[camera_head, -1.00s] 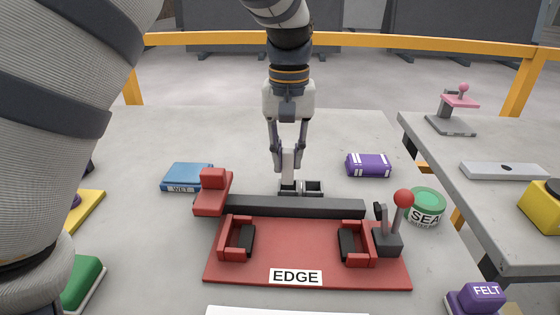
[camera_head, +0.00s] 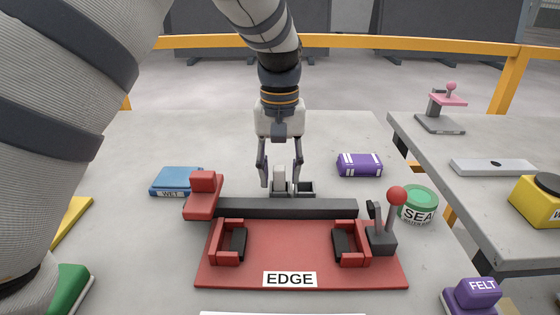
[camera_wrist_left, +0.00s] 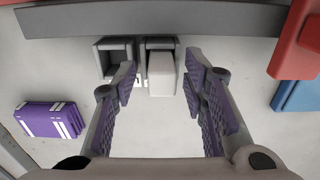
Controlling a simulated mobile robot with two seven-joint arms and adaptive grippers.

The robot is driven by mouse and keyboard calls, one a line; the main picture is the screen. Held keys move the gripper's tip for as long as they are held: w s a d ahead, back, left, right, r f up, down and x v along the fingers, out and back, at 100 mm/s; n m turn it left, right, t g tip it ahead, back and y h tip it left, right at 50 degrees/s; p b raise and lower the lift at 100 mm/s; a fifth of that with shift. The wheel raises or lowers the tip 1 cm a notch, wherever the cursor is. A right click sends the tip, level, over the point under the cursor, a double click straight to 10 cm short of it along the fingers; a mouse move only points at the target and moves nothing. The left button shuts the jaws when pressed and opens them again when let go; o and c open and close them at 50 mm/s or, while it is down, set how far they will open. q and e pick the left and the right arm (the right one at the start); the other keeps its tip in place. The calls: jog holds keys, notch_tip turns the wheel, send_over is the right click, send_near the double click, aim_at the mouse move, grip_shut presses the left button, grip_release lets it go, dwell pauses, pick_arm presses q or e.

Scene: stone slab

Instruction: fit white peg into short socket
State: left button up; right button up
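The white peg (camera_head: 279,179) stands upright in the left one of two grey sockets, behind the dark bar. In the left wrist view the peg (camera_wrist_left: 161,75) shows in the right socket (camera_wrist_left: 158,43), beside the empty one (camera_wrist_left: 101,62). The peg hides most of its socket, so I cannot tell how deep it sits or which socket is shorter. My left gripper (camera_head: 280,186) is open, with one finger on each side of the peg and gaps between. It also shows in the left wrist view (camera_wrist_left: 161,78). My right gripper is not in view.
A dark bar (camera_head: 290,208) with a red block (camera_head: 203,195) lies in front of the sockets, behind a red EDGE board (camera_head: 290,245). A red-knobbed lever (camera_head: 397,197), green tin (camera_head: 418,204), purple box (camera_head: 359,164) and blue book (camera_head: 176,181) stand around. The table behind is clear.

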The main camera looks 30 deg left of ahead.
aim_at(279, 168)
pick_arm(q)
notch_tip(279, 168, up, 12)
